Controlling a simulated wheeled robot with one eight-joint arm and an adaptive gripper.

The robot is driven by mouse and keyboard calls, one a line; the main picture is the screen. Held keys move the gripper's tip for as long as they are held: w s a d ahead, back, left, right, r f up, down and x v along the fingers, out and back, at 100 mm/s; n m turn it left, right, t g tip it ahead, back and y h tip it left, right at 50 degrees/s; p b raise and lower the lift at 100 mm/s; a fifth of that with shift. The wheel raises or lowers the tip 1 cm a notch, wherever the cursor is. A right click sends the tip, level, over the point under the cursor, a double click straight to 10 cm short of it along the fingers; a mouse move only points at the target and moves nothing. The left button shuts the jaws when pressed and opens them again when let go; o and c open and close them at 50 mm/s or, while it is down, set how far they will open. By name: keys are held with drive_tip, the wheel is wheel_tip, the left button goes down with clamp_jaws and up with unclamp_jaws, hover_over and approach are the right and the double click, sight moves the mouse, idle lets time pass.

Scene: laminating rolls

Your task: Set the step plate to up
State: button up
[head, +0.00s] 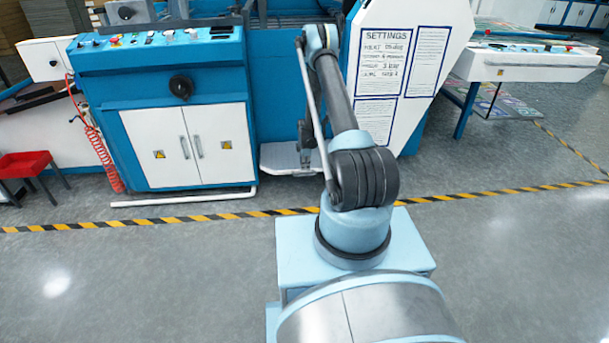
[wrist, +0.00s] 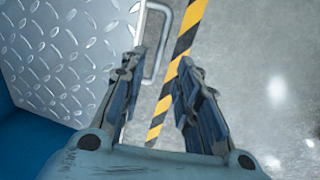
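The step plate (head: 279,157) is a light metal plate low at the foot of the blue machine in the head view. It looks folded down flat, partly hidden behind my arm. In the wrist view its diamond-tread surface (wrist: 62,55) fills the upper left. A U-shaped metal handle (wrist: 166,45) sticks out from the plate's edge. My gripper (wrist: 160,66) is open, its two fingers apart with floor showing between them. The handle's near end lies just beyond the left fingertip; I cannot tell whether they touch. In the head view the gripper is small and dark beside the plate.
A white cabinet (head: 186,147) with two doors and a control panel stands left of the plate. A white settings board (head: 402,60) stands to the right. A yellow-black floor stripe (head: 450,197) runs along the machine. A red stool (head: 25,163) stands far left. Front floor is clear.

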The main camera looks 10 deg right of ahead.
sight(305, 171)
drive_tip(key=shift+w+f, duration=0.2)
drive_tip(key=shift+f, duration=1)
drive_tip(key=shift+w+f, duration=0.25)
drive_tip(key=shift+f, duration=0.95)
drive_tip(key=shift+w+f, duration=0.2)
drive_tip(key=shift+f, duration=1)
clamp_jaws()
